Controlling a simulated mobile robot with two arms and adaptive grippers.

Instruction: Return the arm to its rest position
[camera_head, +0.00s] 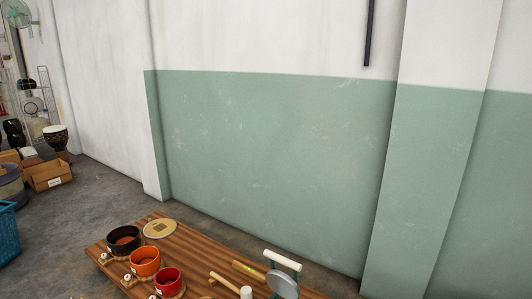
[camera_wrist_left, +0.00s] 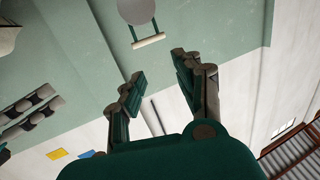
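My left gripper (camera_wrist_left: 158,67) shows in the left wrist view with its two dark green and grey fingers spread apart. Nothing is between the fingertips, so it is open and empty. Behind it is the green and white wall, which appears upside down there. Neither gripper shows in the head view, and my right gripper is in no view.
A cardboard box (camera_head: 49,174) and a goblet drum (camera_head: 56,138) stand at left. Grey floor is clear between.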

